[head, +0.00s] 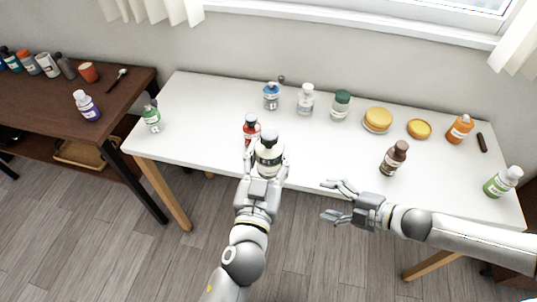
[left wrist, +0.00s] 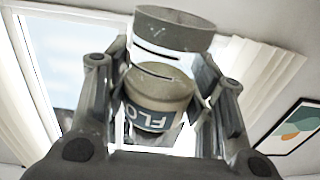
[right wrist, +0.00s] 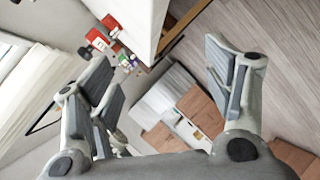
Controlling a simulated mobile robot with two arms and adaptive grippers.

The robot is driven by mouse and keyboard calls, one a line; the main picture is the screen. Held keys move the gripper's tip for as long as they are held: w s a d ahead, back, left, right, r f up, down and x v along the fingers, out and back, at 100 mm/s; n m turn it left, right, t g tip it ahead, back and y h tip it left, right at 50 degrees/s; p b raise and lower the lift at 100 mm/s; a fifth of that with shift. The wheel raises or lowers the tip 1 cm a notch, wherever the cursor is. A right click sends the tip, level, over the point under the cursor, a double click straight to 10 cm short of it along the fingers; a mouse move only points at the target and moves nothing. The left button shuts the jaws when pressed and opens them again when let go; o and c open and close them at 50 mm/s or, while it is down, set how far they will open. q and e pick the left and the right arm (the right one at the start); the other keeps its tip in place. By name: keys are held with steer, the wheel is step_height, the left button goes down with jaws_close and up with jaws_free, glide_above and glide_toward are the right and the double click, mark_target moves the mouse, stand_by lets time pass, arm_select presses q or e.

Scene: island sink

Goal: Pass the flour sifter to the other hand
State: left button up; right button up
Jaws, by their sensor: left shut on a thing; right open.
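The flour sifter (head: 269,153) is a cream, jar-shaped container with a dark top, held at the table's front edge. In the left wrist view the sifter (left wrist: 158,88) shows a blue label reading "FLO" and a grey rim piece above it. My left gripper (head: 266,168) is shut on the sifter, with fingers on both sides of it. My right gripper (head: 329,200) is open and empty, to the right of the sifter and in front of the table. Its spread fingers also show in the right wrist view (right wrist: 160,72), with nothing between them.
A red bottle (head: 251,130) stands close behind the sifter. The white table (head: 205,120) also bears a brown bottle (head: 394,158), a green-labelled bottle (head: 152,118), yellow round containers (head: 378,120) and several other bottles. A dark table (head: 50,105) stands at the left. The space between my grippers is clear.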

steer(key=s+d+f+m+h, duration=0.2)
steer(key=d+f+m+h, duration=0.1)
steer(key=f, duration=0.6)
steer(key=s+d+f+m+h, duration=0.15)
steer(key=d+f, duration=0.25)
steer(key=f, duration=0.5)
steer(key=s+d+f+m+h, duration=0.1)
steer(key=d+f+m+h, duration=0.25)
steer(key=f, duration=0.55)
arm_select(q)
steer(key=shift+r, duration=0.1)
arm_select(e)
steer(key=s+a+f+m+g, duration=0.1)
steer(key=s+f+m, duration=0.3)
steer(key=s, duration=0.6)
steer(key=s+a+f+m+g+h, duration=0.1)
steer(key=s+a+f+m+g, duration=0.1)
steer(key=s, duration=0.8)
steer(key=s+a+f+m+g+h, duration=0.1)
steer(key=s+a+f+m+g, duration=0.1)
steer(key=s+f+m, duration=0.4)
steer(key=s+f+g, duration=0.1)
steer(key=s+f, duration=0.1)
steer(key=s, duration=0.2)
steer(key=shift+s+a+g, duration=0.15)
steer(key=shift+s+g, duration=0.1)
steer(key=shift+g, duration=0.15)
